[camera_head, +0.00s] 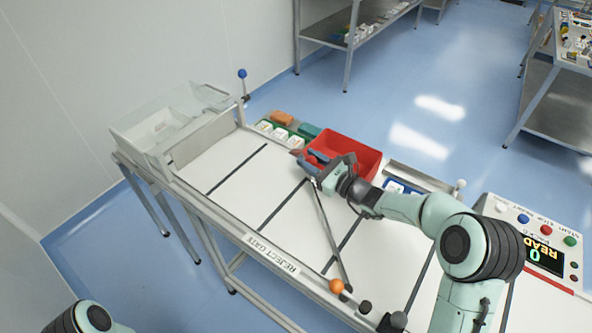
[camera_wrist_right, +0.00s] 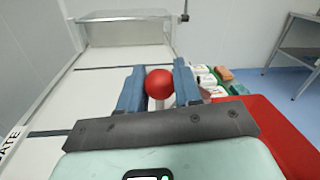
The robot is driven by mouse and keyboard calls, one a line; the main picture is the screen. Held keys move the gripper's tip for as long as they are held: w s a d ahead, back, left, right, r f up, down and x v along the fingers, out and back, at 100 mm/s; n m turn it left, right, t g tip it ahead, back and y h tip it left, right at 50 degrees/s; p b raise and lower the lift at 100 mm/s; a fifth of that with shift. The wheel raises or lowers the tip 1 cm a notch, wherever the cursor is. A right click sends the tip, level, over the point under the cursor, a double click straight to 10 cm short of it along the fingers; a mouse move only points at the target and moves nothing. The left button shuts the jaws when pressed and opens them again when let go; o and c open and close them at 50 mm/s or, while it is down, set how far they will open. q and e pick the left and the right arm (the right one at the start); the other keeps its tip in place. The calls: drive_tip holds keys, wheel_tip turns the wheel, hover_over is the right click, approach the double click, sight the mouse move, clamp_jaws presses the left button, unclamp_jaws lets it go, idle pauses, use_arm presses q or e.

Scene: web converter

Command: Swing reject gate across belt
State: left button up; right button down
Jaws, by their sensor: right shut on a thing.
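The reject gate (camera_head: 328,232) is a thin grey bar over the white belt (camera_head: 225,172). It runs slantwise from a pivot by the near rail, close to an orange ball (camera_head: 336,286), to the far side near the red bin. My right gripper (camera_head: 310,160) is at its far end, low over the belt's far edge. In the right wrist view its blue fingers (camera_wrist_right: 160,88) are shut on a red ball knob (camera_wrist_right: 159,84).
A red bin (camera_head: 345,152) stands beside the belt's far edge, just behind my right gripper. Trays with small items (camera_head: 281,132) lie left of it. A clear-covered box (camera_head: 172,118) closes the belt's left end. A control panel (camera_head: 535,245) reading READY 0 is at the right.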

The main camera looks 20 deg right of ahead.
drive_tip(key=shift+d+h, duration=0.4)
drive_tip(key=shift+d, duration=0.2)
drive_tip(key=shift+d, duration=0.1)
drive_tip(key=c, duration=0.8)
unclamp_jaws()
drive_tip(key=shift+m, duration=0.3)
drive_tip(key=shift+s, duration=0.1)
drive_tip(key=v, duration=0.4)
drive_tip(key=b+v, duration=0.1)
drive_tip(key=v, duration=0.8)
drive_tip(key=shift+s+d+f+b, duration=0.15)
drive_tip(key=shift+s+f+b, duration=0.1)
drive_tip(key=shift+b, duration=0.15)
drive_tip(key=shift+w+r, duration=0.1)
